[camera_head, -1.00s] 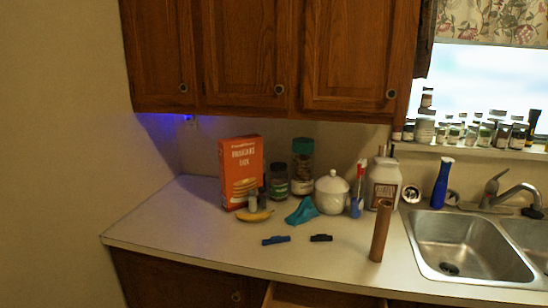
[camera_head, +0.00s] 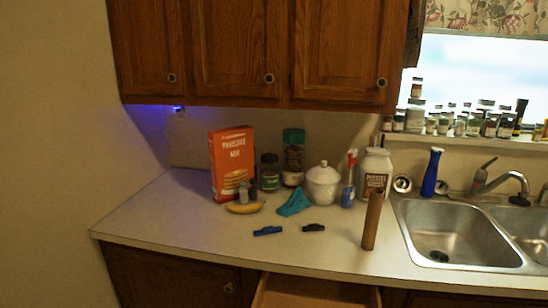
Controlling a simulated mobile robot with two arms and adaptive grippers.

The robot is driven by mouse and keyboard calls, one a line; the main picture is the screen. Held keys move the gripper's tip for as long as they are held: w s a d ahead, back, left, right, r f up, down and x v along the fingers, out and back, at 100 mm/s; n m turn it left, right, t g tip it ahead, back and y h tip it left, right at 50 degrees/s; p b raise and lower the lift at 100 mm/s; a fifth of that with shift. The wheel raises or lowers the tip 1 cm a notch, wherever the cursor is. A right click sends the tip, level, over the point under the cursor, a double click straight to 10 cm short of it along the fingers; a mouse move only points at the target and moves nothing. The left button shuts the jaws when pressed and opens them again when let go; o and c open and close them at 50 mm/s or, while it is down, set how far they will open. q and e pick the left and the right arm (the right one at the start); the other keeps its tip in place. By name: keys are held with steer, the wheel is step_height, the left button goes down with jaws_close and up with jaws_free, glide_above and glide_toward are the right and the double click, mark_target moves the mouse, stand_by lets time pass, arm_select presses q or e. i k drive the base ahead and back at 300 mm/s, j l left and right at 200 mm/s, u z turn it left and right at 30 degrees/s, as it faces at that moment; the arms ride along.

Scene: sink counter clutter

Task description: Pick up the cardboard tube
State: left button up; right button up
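The cardboard tube (camera_head: 372,221) is brown and stands upright on the counter, near its front edge and just left of the sink. It partly covers the white labelled jar behind it. Neither of my grippers is in the head view, and nothing touches the tube.
The counter (camera_head: 190,230) is clear at its front left. A blue clip (camera_head: 268,231) and a black clip (camera_head: 314,228) lie left of the tube. Behind are a banana (camera_head: 245,208), teal cloth (camera_head: 294,202), orange box (camera_head: 232,166) and white pot (camera_head: 322,185). An open drawer (camera_head: 315,294) juts below; the sink (camera_head: 455,235) is right.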

mark_target(376, 199)
steer(key=i+l, duration=0.1)
steer(key=l, duration=0.85)
steer(key=i+l+u, duration=0.1)
steer(key=l, duration=0.35)
